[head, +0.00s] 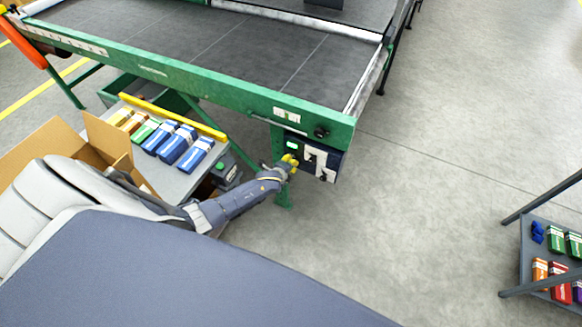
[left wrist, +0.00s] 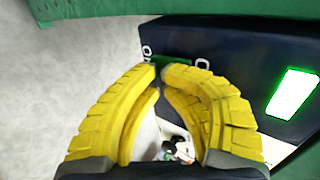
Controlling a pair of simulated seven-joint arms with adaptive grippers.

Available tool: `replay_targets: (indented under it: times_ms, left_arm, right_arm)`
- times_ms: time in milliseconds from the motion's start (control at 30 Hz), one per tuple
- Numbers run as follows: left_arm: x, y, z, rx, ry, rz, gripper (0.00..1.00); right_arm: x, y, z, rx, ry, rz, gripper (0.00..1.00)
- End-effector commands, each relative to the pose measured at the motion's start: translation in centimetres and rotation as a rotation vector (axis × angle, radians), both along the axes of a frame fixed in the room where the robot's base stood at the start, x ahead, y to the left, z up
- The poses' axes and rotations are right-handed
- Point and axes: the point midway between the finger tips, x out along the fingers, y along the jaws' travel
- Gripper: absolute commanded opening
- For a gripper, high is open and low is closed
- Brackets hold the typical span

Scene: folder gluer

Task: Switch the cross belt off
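The cross belt (head: 210,50) is a wide dark belt in a green frame. A dark blue control box (head: 331,160) hangs under the frame's near right corner, with white patches on its face and a bright green lit rectangle (head: 292,146). My left gripper (head: 290,162) is at the left part of this box. In the left wrist view its yellow fingers (left wrist: 158,68) have their tips together in front of the box (left wrist: 235,60), beside a dark green part (left wrist: 184,66) between white ring marks. The fingertips partly hide this part; contact is unclear. The lit rectangle (left wrist: 293,93) is to the right. My right gripper is out of view.
A grey side table (head: 180,183) with blue, green and orange cartons stands left of my left arm, beside an open cardboard box (head: 60,142). A green frame leg (head: 280,190) stands below the control box. A shelf rack (head: 530,262) is at right; the floor between is clear.

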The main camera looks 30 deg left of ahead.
Motion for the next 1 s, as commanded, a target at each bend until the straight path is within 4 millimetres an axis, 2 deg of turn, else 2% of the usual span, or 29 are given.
replay_targets:
  times_ms: [1000]
  left_arm:
    - [0.71, 0.09, -0.13, 0.001, -0.001, 0.001, 0.0]
  right_arm:
    - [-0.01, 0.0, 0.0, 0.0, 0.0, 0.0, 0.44]
